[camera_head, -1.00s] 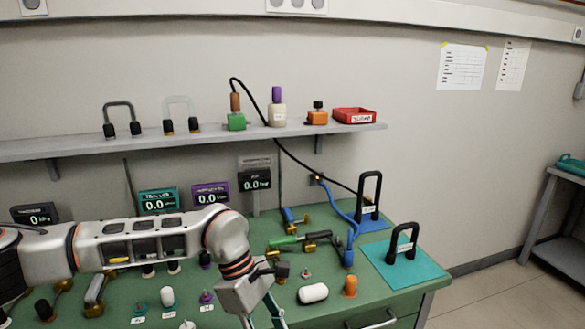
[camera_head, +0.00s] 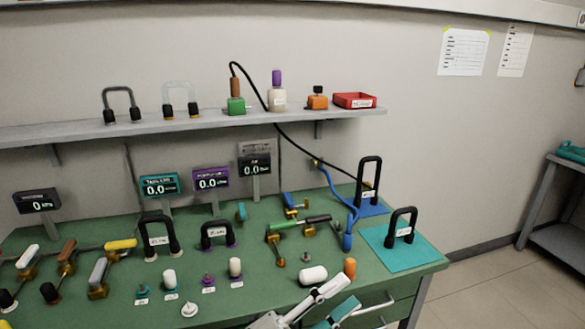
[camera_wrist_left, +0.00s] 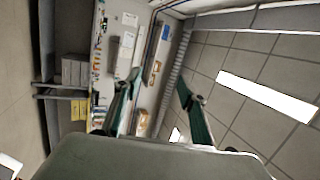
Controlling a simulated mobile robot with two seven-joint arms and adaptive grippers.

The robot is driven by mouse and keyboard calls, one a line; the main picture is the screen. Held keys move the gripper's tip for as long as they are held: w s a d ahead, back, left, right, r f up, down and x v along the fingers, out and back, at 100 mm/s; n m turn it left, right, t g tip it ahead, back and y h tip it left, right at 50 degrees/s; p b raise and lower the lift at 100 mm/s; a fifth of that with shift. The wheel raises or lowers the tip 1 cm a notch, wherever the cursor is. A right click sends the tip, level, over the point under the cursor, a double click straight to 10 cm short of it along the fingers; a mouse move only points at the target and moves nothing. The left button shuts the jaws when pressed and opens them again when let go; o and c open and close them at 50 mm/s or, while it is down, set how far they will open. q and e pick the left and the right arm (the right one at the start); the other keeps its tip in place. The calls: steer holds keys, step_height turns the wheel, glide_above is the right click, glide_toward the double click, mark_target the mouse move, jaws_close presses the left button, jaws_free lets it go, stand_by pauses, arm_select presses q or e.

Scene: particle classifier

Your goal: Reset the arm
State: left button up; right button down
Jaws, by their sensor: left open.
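My left gripper (camera_head: 325,304) is at the bottom edge of the head view, in front of the green bench. Only part of it shows, as white links and a teal piece, and it appears to hold nothing. In the left wrist view its two teal fingers (camera_wrist_left: 159,84) stand wide apart with empty space between them. That view is turned sideways and shows a far wall, shelves and ceiling panels. My right gripper is in neither view.
The wall shelf (camera_head: 210,120) holds a red tray (camera_head: 354,100). Open floor lies at right.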

arm_select(q)
steer(key=w+a+f+n+t+y, duration=0.2)
steer(key=a+f+n+t+y, duration=0.3)
steer(key=a+f+n+y, duration=0.85)
steer(key=s+a+f+n+g+y, duration=0.2)
steer(key=s+a+f+n, duration=0.3)
steer(key=f, duration=0.5)
steer(key=s+a+f+n+g+y, duration=0.1)
steer(key=s+a+f+n+g, duration=0.1)
steer(key=s+a+f+n, duration=0.4)
steer(key=s+a+f, duration=0.3)
steer(key=a+f, duration=0.1)
steer(key=f, duration=0.1)
steer(key=shift+s+f+y, duration=0.15)
steer(key=shift+f+y, duration=0.1)
steer(key=shift+y, duration=0.1)
steer(key=shift+a, duration=0.1)
